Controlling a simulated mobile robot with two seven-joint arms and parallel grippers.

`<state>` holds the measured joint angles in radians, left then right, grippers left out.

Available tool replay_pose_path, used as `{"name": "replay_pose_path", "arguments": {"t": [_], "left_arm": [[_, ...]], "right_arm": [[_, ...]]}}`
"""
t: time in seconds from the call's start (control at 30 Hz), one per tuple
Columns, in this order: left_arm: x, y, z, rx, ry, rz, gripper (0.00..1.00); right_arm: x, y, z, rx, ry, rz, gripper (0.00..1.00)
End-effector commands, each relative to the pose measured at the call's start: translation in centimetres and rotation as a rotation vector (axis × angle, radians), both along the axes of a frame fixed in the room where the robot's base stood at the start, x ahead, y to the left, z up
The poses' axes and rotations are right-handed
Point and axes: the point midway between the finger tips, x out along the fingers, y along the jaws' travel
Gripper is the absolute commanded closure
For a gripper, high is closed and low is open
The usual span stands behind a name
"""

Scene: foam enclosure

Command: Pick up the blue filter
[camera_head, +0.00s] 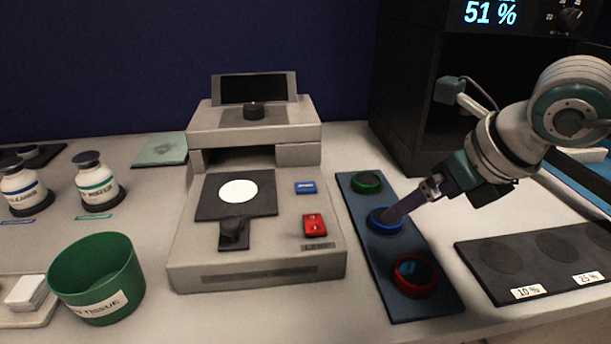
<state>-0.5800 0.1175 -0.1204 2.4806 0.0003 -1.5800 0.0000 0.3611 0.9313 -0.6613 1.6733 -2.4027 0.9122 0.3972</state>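The blue filter (376,222), a round disc with a blue rim, sits in the middle of a dark blue tray (412,258). A green filter (364,182) lies behind it and a red filter (415,277) in front of it on the same tray. My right gripper (393,215) reaches in from the right, with its fingertips at the right side of the blue filter. The fingers overlap in this view, so I cannot tell how far apart they are or whether they touch the rim. My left gripper is not in view.
A beige device (188,268) with a black plate and red and blue buttons stands left of the tray. A dark slotted plate (470,262) lies to the right. A green bin (98,262) and bottles (98,184) stand at left. A tall black machine (405,100) is behind.

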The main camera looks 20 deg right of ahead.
Motion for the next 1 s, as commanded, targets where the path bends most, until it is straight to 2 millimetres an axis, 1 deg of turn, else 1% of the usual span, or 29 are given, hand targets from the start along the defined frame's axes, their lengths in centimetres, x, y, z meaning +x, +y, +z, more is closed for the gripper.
{"name": "replay_pose_path", "arguments": {"t": [0.03,0.1,0.33,0.6,0.73,0.93,0.97,1.0], "left_arm": [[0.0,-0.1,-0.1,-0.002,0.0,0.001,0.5],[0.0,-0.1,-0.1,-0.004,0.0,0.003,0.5],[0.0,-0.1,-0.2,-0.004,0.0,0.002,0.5],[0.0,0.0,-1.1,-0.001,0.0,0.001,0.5],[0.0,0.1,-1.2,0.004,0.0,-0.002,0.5],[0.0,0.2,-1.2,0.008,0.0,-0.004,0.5],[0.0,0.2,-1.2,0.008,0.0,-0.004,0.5],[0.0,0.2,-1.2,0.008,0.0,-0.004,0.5]], "right_arm": [[0.4,0.1,-0.6,0.003,0.0,-0.001,0.0],[0.7,0.2,-1.1,0.002,-0.001,0.0,0.0],[1.7,0.1,-2.3,0.004,-0.001,0.0,0.0],[3.7,0.1,-5.2,0.005,-0.001,0.002,0.0],[4.0,0.1,-5.6,0.004,-0.001,0.002,0.0],[4.0,0.1,-5.6,0.003,-0.002,0.003,0.0],[4.0,0.1,-5.6,0.003,-0.002,0.003,0.02],[4.0,0.1,-5.6,0.003,-0.002,0.003,0.07]]}}
